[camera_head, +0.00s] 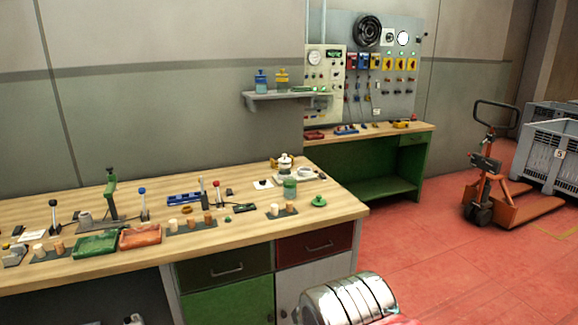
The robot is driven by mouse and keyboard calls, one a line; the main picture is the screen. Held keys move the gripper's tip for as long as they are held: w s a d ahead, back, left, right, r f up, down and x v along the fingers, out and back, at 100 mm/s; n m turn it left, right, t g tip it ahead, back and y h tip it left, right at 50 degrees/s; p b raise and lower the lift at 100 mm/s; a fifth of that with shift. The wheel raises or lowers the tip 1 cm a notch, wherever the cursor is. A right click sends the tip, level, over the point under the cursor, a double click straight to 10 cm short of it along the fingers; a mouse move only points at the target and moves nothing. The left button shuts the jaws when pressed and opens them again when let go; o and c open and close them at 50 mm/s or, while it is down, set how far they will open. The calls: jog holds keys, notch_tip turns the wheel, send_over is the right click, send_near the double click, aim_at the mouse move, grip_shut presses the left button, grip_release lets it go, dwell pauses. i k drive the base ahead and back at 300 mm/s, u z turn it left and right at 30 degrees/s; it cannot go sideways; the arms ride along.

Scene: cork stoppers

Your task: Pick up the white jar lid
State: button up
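A small white pot-like thing (285,161) with a rounded top and a dark knob stands at the back right of the long wooden workbench (235,235). A flat white round thing (305,172) lies just to its right. At this size I cannot tell for sure which of them is the white jar lid. A green jar (290,190) stands in front of them, and a green knobbed lid (319,201) lies to its right, near the bench's right end. My gripper is not in view.
Red and green trays (140,237), cork stoppers on dark plates (192,223) and upright lever tools (111,195) crowd the bench's left and middle. A wall shelf (288,97) hangs behind. A second bench with a control panel and an orange pallet truck (510,205) stand right. Red floor is clear between.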

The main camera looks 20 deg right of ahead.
aim_at(284, 160)
jog(key=k, duration=0.65)
jog(key=z, duration=0.45)
jog(key=i, duration=0.8)
jog(key=z, duration=0.4)
jog(key=i, duration=1.45)
jog(key=u, duration=1.05)
jog(key=i, duration=0.45)
jog(key=u, duration=0.25)
